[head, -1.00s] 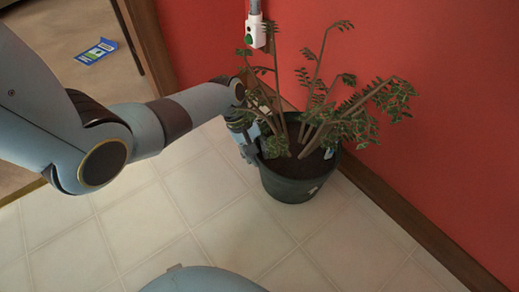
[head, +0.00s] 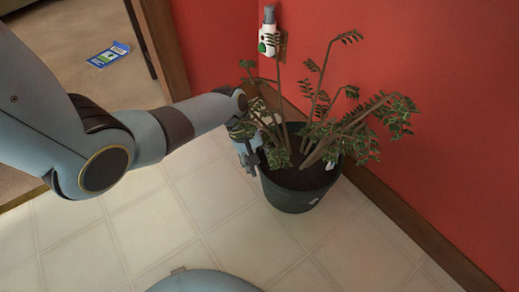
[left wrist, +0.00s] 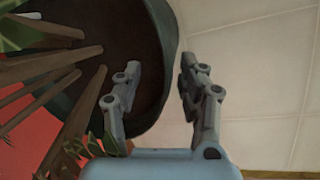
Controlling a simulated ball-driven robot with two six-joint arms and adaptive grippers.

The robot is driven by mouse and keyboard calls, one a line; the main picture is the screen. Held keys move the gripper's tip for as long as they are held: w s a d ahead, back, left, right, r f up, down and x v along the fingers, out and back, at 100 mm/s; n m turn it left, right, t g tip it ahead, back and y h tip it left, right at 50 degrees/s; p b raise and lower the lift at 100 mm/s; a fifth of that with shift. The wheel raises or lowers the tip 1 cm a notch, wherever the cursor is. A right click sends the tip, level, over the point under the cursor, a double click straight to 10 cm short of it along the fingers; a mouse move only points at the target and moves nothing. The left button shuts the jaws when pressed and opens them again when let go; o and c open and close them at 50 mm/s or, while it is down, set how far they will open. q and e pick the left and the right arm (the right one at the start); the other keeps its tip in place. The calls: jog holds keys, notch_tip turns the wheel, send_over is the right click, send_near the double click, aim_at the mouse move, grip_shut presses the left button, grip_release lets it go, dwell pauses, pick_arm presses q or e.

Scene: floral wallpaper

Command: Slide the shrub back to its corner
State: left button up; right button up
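The shrub is a leafy plant with thick brown stems (head: 328,148) in a dark green round pot (head: 297,199), upright on the tiled floor near the red wall. My left gripper (head: 252,155) is at the pot's left rim. In the left wrist view, its fingers (left wrist: 160,78) are spread and straddle the pot rim (left wrist: 168,30), one over the inside and one outside. A gap shows between the fingers; firm contact with the rim cannot be made out. My right gripper is not in view.
A white outlet device (head: 268,41) is on the wall behind the shrub. A wooden baseboard (head: 400,213) runs along the red wall. A blue-and-white booklet (head: 108,55) lies on the floor beyond the doorway. Pale tiles (head: 150,225) are clear in front of the pot.

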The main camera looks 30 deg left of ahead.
pick_arm(q)
jog(key=shift+s, duration=0.1)
jog(key=v, duration=1.2)
dwell(0.4)
